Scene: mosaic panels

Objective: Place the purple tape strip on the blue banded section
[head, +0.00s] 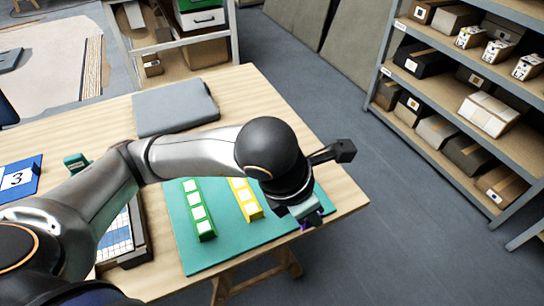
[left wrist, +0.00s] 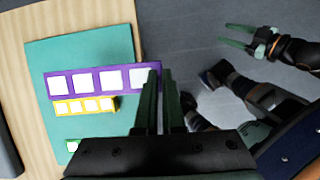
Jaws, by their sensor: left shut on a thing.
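The purple tape strip (left wrist: 100,80) carries a row of white square tiles. My left gripper (left wrist: 160,85) is shut on its right end in the left wrist view. In the head view my left gripper (head: 306,211) is over the right edge of the teal mat (head: 215,255), and only a bit of purple shows beneath it. A panel with blue and white bands (head: 118,236) lies at the left of the mat, partly hidden by my arm. My right gripper (left wrist: 226,33) shows empty and open in the left wrist view, over the floor.
A green strip (head: 197,212) and a yellow strip (head: 245,200), both with white tiles, lie on the mat. A grey folded item (head: 175,106) lies at the back of the wooden table (head: 262,98).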

